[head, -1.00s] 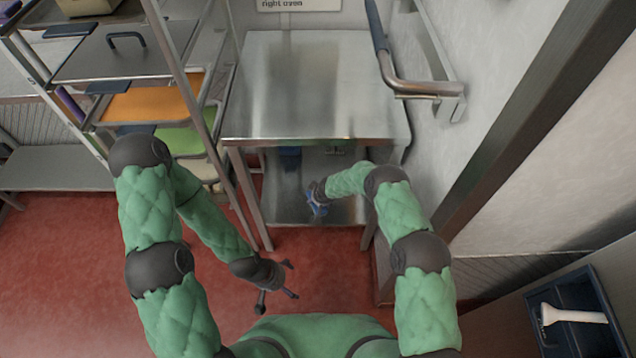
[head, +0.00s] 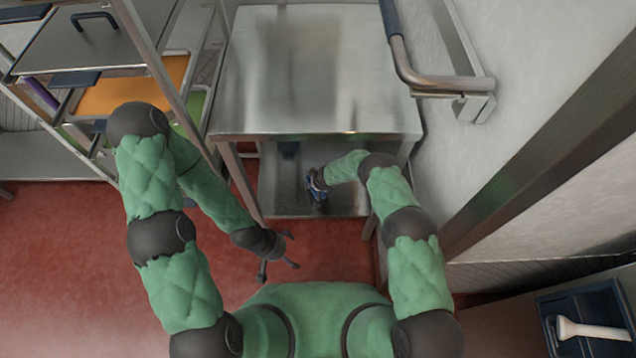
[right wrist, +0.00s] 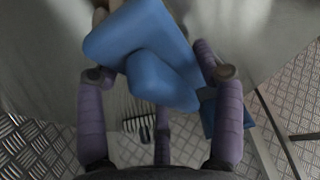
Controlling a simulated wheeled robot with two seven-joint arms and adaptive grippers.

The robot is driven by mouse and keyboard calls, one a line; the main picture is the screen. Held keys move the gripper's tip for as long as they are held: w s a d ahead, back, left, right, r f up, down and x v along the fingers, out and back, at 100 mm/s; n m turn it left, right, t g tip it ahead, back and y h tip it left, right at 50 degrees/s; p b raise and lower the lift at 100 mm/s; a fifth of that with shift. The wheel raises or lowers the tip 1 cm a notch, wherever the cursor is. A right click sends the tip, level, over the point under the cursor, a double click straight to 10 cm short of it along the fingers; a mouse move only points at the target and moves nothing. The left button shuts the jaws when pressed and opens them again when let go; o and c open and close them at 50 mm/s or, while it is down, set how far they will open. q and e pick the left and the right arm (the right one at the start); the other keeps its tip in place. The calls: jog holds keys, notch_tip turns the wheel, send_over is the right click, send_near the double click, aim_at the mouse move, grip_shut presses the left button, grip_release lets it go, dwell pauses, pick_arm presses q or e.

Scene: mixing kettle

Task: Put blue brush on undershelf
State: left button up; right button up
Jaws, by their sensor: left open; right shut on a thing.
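The undershelf (head: 280,198) is the lower metal shelf beneath the steel table. My right gripper (head: 317,186) reaches under the tabletop and is shut on the blue brush (head: 319,196), just above the undershelf or at it; I cannot tell whether they touch. In the right wrist view the brush (right wrist: 150,55) is a large blue block between the fingers of the right gripper (right wrist: 162,95). My left gripper (head: 282,257) is open and empty over the red floor in front of the table.
The steel table (head: 310,80) has a bare top. A rack with trays (head: 130,98) stands left. A wall rail (head: 440,85) runs right. A dark blue tray (head: 545,303) holds a white tool (head: 590,330) at the lower right.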

jog(key=shift+w, duration=0.1)
pick_arm(q)
jog(key=shift+s, duration=0.1)
pick_arm(e)
jog(key=shift+f, duration=0.35)
jog(key=o, duration=1.2)
jog(key=shift+f, duration=0.1)
jog(key=o, duration=0.3)
jog(key=shift+f, duration=0.2)
jog(key=shift+o, duration=0.2)
jog(key=shift+r, duration=0.2)
